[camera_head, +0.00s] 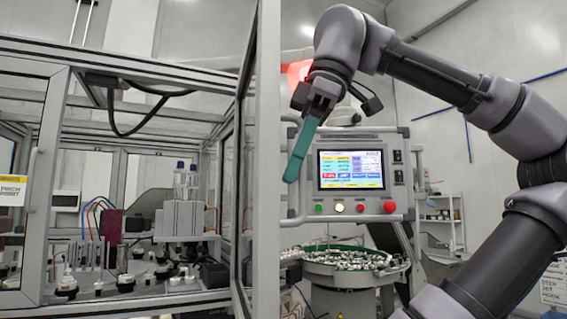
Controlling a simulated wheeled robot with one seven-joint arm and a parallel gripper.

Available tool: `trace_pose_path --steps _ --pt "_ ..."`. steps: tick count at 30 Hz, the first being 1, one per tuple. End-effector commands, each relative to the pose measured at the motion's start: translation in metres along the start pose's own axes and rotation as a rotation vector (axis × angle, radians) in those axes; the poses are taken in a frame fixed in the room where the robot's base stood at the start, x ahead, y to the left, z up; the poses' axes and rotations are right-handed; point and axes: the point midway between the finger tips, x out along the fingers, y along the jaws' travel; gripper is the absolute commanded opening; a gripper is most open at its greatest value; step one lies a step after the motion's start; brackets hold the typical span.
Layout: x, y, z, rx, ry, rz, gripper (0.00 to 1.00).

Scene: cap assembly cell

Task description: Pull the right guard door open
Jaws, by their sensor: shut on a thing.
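The right guard door (267,200) is a tall grey-framed panel, seen almost edge-on at the right of the machine cell. It appears to stand out toward me, leaving the front of the cell clear to look into. My gripper (318,101) is to the right of the door frame, high in the view. It is shut on a long teal piece (301,152) that hangs down at a slant with a rounded end. A gap shows between the teal piece and the door frame in the picture.
A control panel (352,171) with a lit screen stands behind the teal piece. Below it is a round feeder bowl (345,262) full of small parts. A left framed panel (44,190) with a label stands at the far left. Fixtures (182,215) fill the cell.

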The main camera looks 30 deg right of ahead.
Motion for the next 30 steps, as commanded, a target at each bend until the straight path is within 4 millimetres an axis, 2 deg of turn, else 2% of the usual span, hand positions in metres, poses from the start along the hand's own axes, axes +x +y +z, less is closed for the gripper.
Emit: trace_pose_path --steps 12,13,14,15,25,30 --pt "-0.002 0.001 0.0 -0.003 0.006 0.001 0.0" --pt "-0.002 0.001 0.0 -0.003 0.006 0.001 0.27" --pt "-0.002 0.001 0.0 -0.003 0.006 0.001 0.38" --pt "-0.002 0.001 0.0 -0.003 0.005 0.001 0.45" --pt "-0.003 0.001 0.001 -0.003 0.003 0.0 0.45" --pt "-0.023 0.001 0.0 -0.003 0.004 0.001 0.45"
